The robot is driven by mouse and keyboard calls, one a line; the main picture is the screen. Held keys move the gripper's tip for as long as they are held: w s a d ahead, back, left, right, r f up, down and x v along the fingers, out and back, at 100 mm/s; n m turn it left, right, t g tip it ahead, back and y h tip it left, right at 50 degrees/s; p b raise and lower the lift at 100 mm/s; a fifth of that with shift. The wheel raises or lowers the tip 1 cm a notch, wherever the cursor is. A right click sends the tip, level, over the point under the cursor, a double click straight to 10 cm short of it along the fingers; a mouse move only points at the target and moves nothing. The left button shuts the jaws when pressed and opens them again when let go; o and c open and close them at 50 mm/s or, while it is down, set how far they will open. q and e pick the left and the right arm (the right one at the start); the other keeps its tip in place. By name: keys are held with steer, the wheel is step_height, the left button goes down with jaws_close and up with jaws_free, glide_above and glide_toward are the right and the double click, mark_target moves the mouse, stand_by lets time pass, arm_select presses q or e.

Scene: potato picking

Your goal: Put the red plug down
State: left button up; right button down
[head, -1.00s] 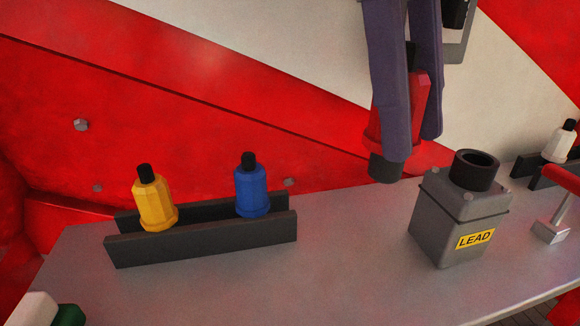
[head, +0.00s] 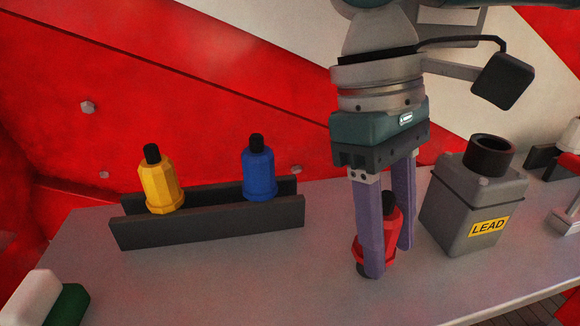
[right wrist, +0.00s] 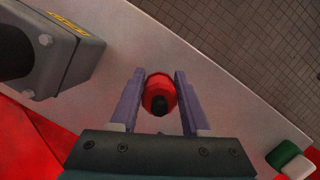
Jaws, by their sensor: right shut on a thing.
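The red plug (head: 391,222) has a black top and a dark lower end, and is slightly tilted in the head view. My right gripper (head: 389,258) points down with its two purple fingers shut on the plug's sides. The plug is low over the grey table, between the dark rack and the lead box; I cannot tell whether it touches the surface. In the right wrist view the plug (right wrist: 160,88) sits between the fingertips (right wrist: 160,72), its black top toward the camera. The near finger hides part of it in the head view. My left gripper is not in view.
A dark rack (head: 210,232) holds a yellow plug (head: 161,185) and a blue plug (head: 259,172). The grey lead box (head: 470,205) stands close to the right of my gripper. A white and green object (head: 65,303) lies front left. The table's front middle (head: 270,285) is clear.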

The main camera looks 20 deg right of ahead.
steer(key=shift+c, duration=1.8)
jaws_free()
steer(key=shift+f, duration=0.1)
steer(key=v, duration=1.2)
